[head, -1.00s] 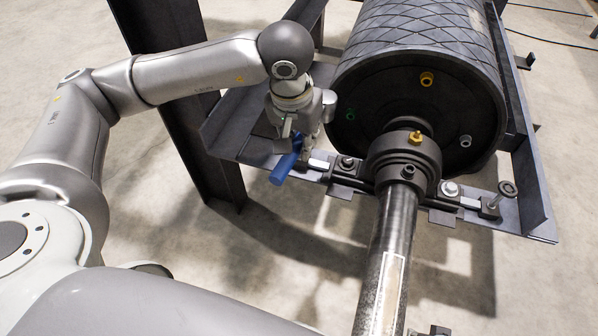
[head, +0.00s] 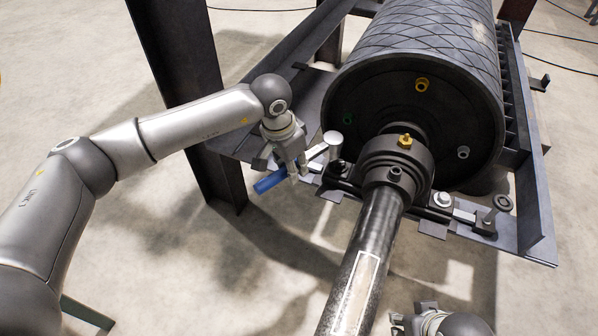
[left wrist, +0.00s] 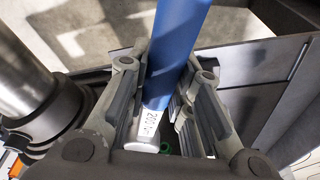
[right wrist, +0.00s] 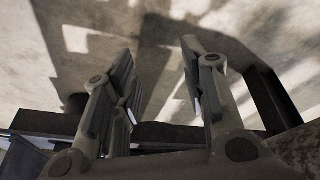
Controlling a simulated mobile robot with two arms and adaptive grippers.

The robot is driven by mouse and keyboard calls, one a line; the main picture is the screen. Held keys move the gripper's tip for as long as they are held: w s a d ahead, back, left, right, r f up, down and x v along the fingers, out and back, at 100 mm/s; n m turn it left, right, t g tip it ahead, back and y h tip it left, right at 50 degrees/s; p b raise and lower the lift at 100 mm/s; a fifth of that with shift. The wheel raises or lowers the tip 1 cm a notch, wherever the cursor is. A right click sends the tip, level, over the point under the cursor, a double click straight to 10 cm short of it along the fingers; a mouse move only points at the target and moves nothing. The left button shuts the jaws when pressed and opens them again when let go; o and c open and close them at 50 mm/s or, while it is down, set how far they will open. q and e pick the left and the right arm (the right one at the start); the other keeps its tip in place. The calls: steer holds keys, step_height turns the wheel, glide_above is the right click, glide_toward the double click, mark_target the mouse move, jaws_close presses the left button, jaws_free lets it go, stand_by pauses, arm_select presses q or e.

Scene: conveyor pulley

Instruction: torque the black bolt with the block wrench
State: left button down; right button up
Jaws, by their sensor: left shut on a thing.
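My left gripper (head: 298,172) is shut on the block wrench, which has a blue handle (head: 268,182) and a silver round head (head: 333,139). The handle sticks out to the lower left, and the head is up and to the right of the fingers. In the left wrist view the blue handle (left wrist: 178,50) with its white label lies between the fingers (left wrist: 165,100). The black bolt (head: 338,167) is on the left foot of the bearing block, just below the wrench head; I cannot tell whether they touch. My right gripper (right wrist: 160,95) is open and empty.
The bearing block (head: 395,160) holds the shaft (head: 362,265) in front of the large black pulley (head: 415,95). A silver bolt (head: 442,199) is on its right foot. An adjusting screw (head: 503,203) stands at the right. Dark steel frame beams (head: 185,80) surround it.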

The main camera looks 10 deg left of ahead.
arm_select(q)
steer(key=shift+w+d+f+m, duration=0.6)
steer(key=shift+d+f+m, duration=0.1)
steer(key=shift+d+f, duration=0.15)
arm_select(e)
steer(key=shift+s+r, duration=0.25)
steer(key=shift+r, duration=0.3)
arm_select(q)
steer(key=shift+r, duration=0.1)
arm_select(e)
steer(key=shift+f, duration=0.1)
